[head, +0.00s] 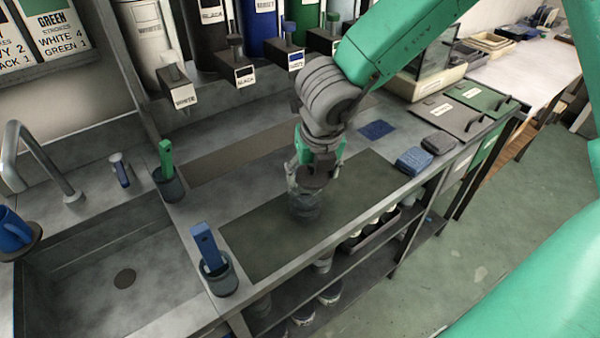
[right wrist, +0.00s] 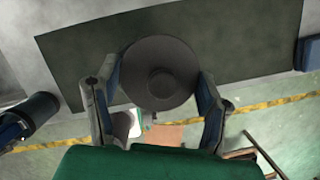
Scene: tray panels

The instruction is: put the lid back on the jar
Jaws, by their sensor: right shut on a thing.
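My right gripper (head: 314,176) points down over the dark mat (head: 262,237). It is shut on a dark round lid (right wrist: 160,72) with a raised centre, gripped at opposite edges in the right wrist view. In the head view the lid shows as a dark disc low between the fingers. A small glassy jar (head: 305,210) with a dark lower part stands on the mat directly below. The jar is hidden under the lid in the right wrist view. I cannot tell whether lid and jar touch. My left gripper is not in view.
A sink (head: 85,290) lies at left. Cups hold a blue-handled tool (head: 206,245) and a green-handled tool (head: 166,155). Labelled dispensers (head: 180,92) line the back. A blue sponge (head: 413,160) and a dark pad (head: 440,142) lie right, near the front edge. Much of the mat is clear.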

